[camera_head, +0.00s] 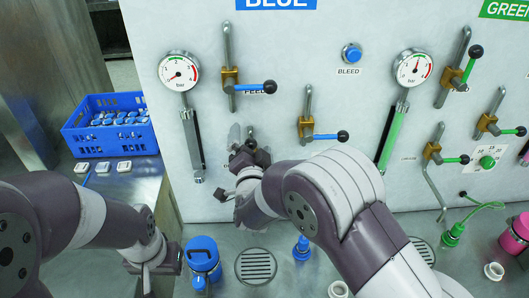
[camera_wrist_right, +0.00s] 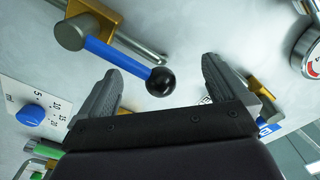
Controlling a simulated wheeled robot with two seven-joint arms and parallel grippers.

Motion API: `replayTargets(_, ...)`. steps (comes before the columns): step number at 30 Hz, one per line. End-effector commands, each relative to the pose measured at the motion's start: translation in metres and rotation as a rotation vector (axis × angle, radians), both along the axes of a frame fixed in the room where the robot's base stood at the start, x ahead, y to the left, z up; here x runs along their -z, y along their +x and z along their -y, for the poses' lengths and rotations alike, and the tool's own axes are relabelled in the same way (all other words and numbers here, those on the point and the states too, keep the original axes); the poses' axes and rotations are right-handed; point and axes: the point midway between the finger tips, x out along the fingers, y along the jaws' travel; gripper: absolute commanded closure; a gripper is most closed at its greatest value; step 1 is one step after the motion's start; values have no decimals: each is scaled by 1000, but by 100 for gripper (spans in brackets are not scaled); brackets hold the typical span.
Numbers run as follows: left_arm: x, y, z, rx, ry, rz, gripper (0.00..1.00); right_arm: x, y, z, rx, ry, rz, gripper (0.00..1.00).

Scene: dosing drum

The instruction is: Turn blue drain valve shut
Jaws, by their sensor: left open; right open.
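The blue drain valve has a brass body (camera_wrist_right: 95,15) and a blue lever (camera_wrist_right: 115,55) ending in a black ball knob (camera_wrist_right: 160,82), seen in the right wrist view. My right gripper (camera_wrist_right: 172,85) is open, with one finger on each side of the knob; contact is not visible. In the head view, my right gripper (camera_head: 241,148) hides most of this valve. My left gripper (camera_head: 163,267) is open and low at the left, beside a blue-lidded container (camera_head: 202,255).
The feed valve's blue lever (camera_head: 253,86) and another blue lever (camera_head: 325,136) point right on the panel. A pressure gauge (camera_head: 179,71) sits upper left. A blue crate (camera_head: 110,139) stands at left. A round drain grate (camera_head: 256,266) lies in the counter.

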Motion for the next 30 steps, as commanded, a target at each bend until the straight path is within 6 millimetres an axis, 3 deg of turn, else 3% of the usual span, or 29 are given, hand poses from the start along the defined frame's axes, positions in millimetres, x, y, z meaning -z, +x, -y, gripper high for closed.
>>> replayTargets(11, 15, 0, 0, 0, 0, 0, 30, 9, 0, 10, 1, 0, -1, 0)
replayTargets(30, 40, 0, 0, 0, 0, 0, 30, 24, 0, 51, 3, -1, -4, 0)
